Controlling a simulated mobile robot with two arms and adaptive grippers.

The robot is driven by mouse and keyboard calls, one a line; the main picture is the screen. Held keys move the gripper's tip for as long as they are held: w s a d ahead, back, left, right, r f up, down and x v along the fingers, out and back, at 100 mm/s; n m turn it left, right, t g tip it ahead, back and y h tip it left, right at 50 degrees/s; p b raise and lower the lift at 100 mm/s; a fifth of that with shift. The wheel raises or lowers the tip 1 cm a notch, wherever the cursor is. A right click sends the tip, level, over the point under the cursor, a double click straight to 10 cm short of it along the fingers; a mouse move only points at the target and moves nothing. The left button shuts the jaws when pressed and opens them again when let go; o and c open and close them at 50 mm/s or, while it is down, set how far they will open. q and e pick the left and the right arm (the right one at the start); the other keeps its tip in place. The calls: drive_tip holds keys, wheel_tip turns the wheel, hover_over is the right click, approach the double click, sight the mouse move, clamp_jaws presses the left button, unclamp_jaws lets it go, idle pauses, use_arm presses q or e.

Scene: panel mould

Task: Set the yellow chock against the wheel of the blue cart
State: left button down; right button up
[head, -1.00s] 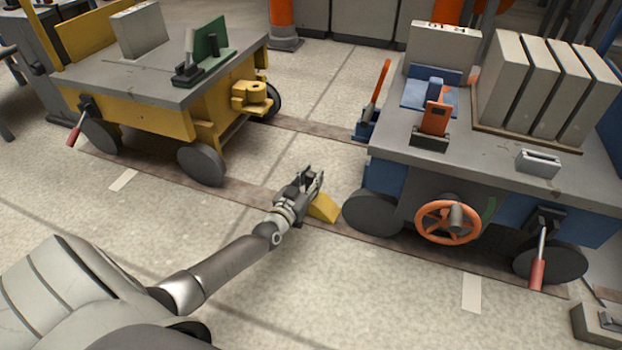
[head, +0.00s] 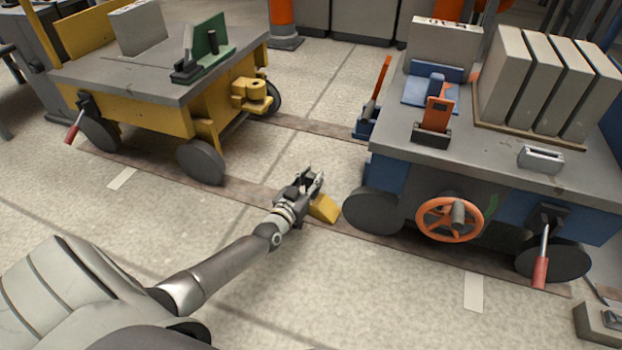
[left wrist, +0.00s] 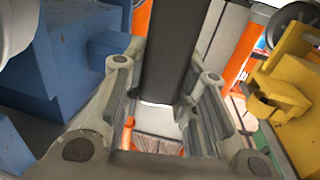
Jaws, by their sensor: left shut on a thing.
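The yellow chock (head: 325,208) is at my left gripper (head: 311,183), just left of the near left wheel (head: 374,212) of the blue cart (head: 384,179). My left gripper is shut on the chock, with a dark grey bar (left wrist: 166,50) between its fingers in the left wrist view. The chock's right end is very close to the wheel; I cannot tell whether they touch or whether the chock rests on the floor. The gripper hides part of the chock. My right gripper is not in view.
A yellow cart (head: 150,120) stands at the left, its wheel (head: 201,162) on the same dark floor strip (head: 250,193). The blue cart carries grey slabs (head: 545,85) and has an orange handwheel (head: 449,219).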

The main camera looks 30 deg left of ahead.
use_arm(q)
drive_tip(key=shift+f, duration=0.15)
drive_tip(key=c, duration=1.1)
unclamp_jaws()
drive_tip(key=shift+o, duration=0.2)
drive_tip(key=shift+f, duration=0.15)
drive_tip(key=s+d, duration=0.1)
drive_tip(key=s, duration=1.1)
